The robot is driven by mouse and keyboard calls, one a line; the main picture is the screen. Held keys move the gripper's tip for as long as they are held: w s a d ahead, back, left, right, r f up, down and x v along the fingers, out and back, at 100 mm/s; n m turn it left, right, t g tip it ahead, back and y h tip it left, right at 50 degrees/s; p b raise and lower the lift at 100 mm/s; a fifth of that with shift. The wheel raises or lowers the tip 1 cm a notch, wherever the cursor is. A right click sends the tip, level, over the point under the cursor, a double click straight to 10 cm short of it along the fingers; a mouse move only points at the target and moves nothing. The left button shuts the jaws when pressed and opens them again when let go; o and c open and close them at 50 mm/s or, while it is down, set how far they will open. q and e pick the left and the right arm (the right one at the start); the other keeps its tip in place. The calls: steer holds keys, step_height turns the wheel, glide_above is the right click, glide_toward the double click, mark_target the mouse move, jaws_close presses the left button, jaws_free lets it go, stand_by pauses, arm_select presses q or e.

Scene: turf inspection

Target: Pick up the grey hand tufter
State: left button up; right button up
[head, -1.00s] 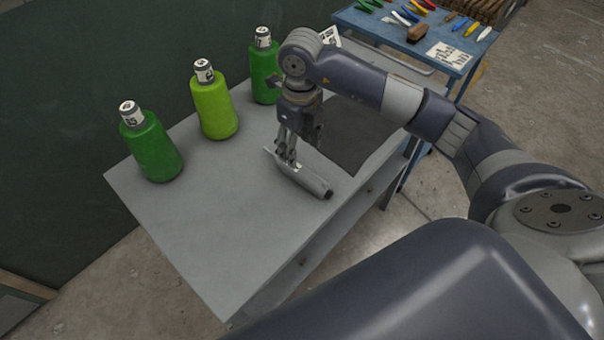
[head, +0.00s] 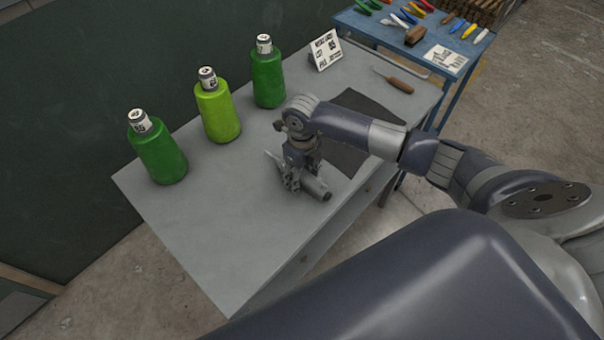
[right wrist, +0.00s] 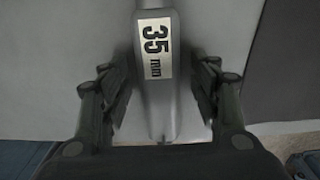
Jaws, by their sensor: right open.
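The grey hand tufter (head: 317,189) lies on the grey table, partly hidden in the head view by my right gripper (head: 292,187). In the right wrist view the tufter (right wrist: 158,95) shows a pale label reading "35 mm". My right gripper (right wrist: 160,95) is open there, with one finger on each side of the tufter's grey body and visible gaps between. In the head view the gripper is down over the tufter, close to the table top. My left gripper is not in view.
The table (head: 215,240) also holds a dark green bottle (head: 158,150), a lime green bottle (head: 217,112), another green bottle (head: 267,80), a printed sign (head: 325,50), a dark mat (head: 368,104) and a brown-handled tool (head: 398,84). A blue tool table (head: 468,45) stands behind. The table's front left is clear.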

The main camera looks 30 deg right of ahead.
jaws_close()
steer(key=c, duration=1.3)
jaws_free()
steer(key=shift+c, duration=0.2)
steer(key=shift+w+r, duration=0.1)
steer(key=shift+r, duration=0.05)
